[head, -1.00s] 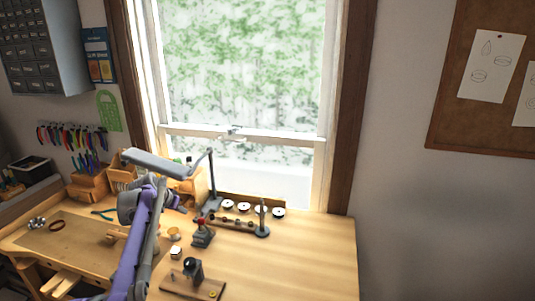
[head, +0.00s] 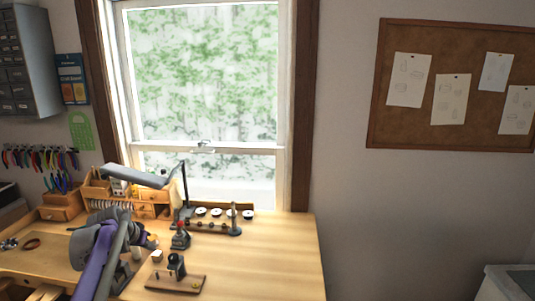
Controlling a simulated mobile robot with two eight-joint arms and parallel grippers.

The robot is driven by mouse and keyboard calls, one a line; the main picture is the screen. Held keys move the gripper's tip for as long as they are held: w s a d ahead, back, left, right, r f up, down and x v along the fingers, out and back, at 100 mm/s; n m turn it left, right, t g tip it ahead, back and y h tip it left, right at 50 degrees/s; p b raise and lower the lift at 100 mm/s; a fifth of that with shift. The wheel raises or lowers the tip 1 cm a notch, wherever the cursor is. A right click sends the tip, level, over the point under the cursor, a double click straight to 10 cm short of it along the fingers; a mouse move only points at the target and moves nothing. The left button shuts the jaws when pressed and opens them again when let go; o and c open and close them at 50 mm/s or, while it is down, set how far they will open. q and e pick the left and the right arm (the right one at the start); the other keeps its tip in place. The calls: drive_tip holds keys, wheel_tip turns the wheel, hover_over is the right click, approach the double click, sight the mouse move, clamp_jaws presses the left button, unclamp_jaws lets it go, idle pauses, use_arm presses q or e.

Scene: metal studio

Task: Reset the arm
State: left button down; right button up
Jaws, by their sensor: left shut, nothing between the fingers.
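My left arm, purple and grey, rises from the bottom left over the workbench (head: 260,262). My left gripper (head: 138,238) is at the bent upper end of the arm, above the left part of the bench. It is shut and holds nothing. A small cup beside it is partly hidden by the arm. My right gripper is not in view.
A desk lamp (head: 150,178) reaches over the bench behind my arm. A wooden base with a dark tool (head: 176,283) and a small block (head: 157,256) stand close to its right. The bench's right part is bare. A pale cabinet (head: 507,285) stands at bottom right.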

use_arm(q)
drive_tip(key=s+d+f, duration=0.1)
drive_tip(key=s+d, duration=0.6)
drive_tip(key=s, duration=0.3)
drive_tip(key=s+d, duration=0.7)
drive_tip(key=s, duration=0.4)
drive_tip(key=s+d+f, duration=0.2)
drive_tip(key=s+f, duration=0.3)
drive_tip(key=s, duration=0.3)
drive_tip(key=s+d+f+g, duration=0.1)
drive_tip(key=s+d+f, duration=0.2)
drive_tip(key=s, duration=0.6)
wheel_tip(320, 180, down, 2)
drive_tip(key=shift+f+n+y, duration=0.1)
drive_tip(key=shift+n+y, duration=0.2)
drive_tip(key=shift+n, duration=0.1)
